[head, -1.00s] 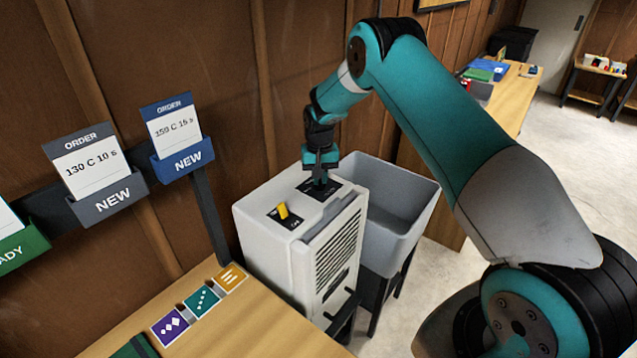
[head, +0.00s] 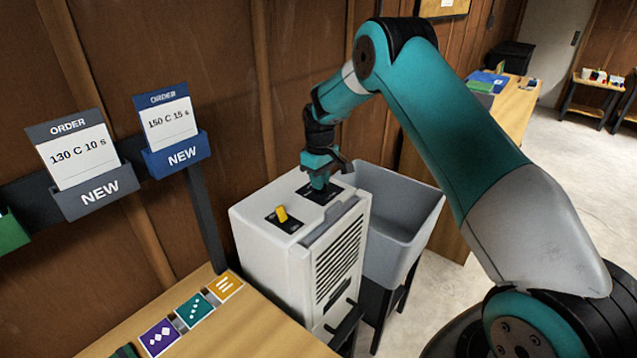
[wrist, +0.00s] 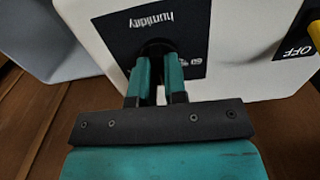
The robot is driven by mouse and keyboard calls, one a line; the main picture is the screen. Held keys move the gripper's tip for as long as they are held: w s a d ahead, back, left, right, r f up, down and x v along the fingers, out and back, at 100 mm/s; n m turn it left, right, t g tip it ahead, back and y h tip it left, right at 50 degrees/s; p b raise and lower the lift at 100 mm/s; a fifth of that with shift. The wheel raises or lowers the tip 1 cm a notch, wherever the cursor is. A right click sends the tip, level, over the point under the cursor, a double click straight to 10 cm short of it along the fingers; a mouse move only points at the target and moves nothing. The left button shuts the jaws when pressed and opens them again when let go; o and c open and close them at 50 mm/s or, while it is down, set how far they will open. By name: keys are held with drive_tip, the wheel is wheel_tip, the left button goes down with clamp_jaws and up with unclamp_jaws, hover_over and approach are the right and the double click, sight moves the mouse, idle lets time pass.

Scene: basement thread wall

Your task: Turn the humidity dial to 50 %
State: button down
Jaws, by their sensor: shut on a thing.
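The white dehumidifier-like box (head: 262,232) stands beside the wooden wall. On its top, a black panel (wrist: 172,22) reads "humidity", upside down in the wrist view. The dark round humidity dial (wrist: 156,47) sits on this panel, mostly hidden by my fingers. My gripper (wrist: 157,72) points down at the panel and is shut on the dial. In the head view my gripper (head: 318,184) covers the dial, so its setting cannot be read. A "60" mark shows beside the fingers in the wrist view.
A yellow switch (head: 281,213) stands on the box's nearer panel, with "OFF" beside it in the wrist view. A grey bin (head: 392,215) stands right behind the box. A wooden table (head: 265,325) with several patterned cards is at front left. Order holders line the wall.

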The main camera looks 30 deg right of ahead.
drive_tip(key=shift+d, duration=0.1)
idle(0.3)
drive_tip(key=c, duration=1.2)
unclamp_jaws()
drive_tip(key=shift+o, duration=0.2)
drive_tip(key=shift+r, duration=0.1)
wheel_tip(320, 180, up, 17)
drive_tip(key=b, duration=0.3)
drive_tip(key=shift+r+b, duration=0.2)
drive_tip(key=shift+b, duration=0.1)
